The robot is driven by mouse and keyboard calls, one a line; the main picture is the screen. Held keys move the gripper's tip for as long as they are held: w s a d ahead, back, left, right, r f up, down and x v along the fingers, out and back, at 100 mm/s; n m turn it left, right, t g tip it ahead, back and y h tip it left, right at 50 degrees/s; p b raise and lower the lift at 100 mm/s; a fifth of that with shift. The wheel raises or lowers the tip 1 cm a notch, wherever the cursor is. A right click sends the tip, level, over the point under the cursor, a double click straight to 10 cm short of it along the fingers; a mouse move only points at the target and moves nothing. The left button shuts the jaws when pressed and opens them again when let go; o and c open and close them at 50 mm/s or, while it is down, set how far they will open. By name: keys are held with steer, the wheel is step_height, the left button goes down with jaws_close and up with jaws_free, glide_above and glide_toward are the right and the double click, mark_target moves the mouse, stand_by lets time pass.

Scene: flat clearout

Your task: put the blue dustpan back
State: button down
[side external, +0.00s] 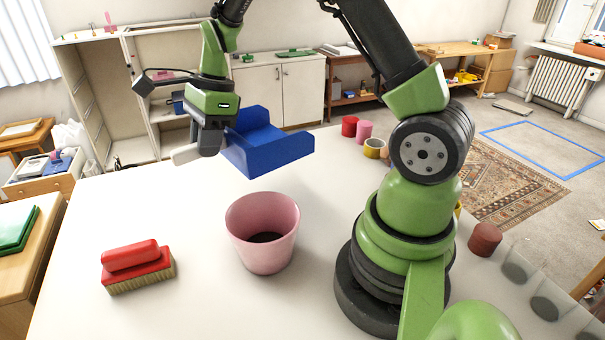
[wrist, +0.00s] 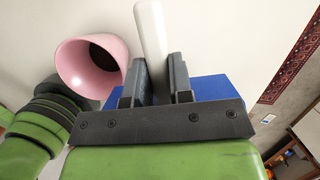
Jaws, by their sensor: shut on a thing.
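The blue dustpan (side external: 265,145) is held above the white table, its pan to the right of my gripper (side external: 207,145). Its pale handle (side external: 186,154) sticks out to the left of the jaws. In the wrist view the jaws (wrist: 154,80) are shut on the light handle (wrist: 150,32), and part of the blue pan (wrist: 212,90) shows behind them. The jaws hide the grasped part of the handle.
A pink pot (side external: 263,232) with a dark inside stands on the white table (side external: 190,215), below the dustpan. A red brush (side external: 137,267) lies at the front left. Small red, pink and yellow cylinders (side external: 364,132) stand at the back. The table's left middle is clear.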

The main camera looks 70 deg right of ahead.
mark_target(253, 135)
steer(key=d+f+m, duration=0.1)
steer(key=d, duration=0.3)
steer(key=s+d+f+m, duration=0.1)
steer(key=d, duration=0.4)
steer(key=d+f+m, duration=0.1)
steer(key=d, duration=0.3)
steer(key=shift+s+d+t, duration=0.3)
steer(key=shift+s+t, duration=0.05)
steer(key=shift+t, duration=0.05)
steer(key=shift+h, duration=0.3)
steer(key=f, duration=0.5)
steer(key=shift+s+d+f, duration=0.1)
steer(key=shift+d+f, duration=0.05)
steer(key=shift+d, duration=0.05)
steer(key=shift+f, duration=2.25)
steer(key=shift+f, duration=0.15)
steer(key=c, duration=1)
jaws_free()
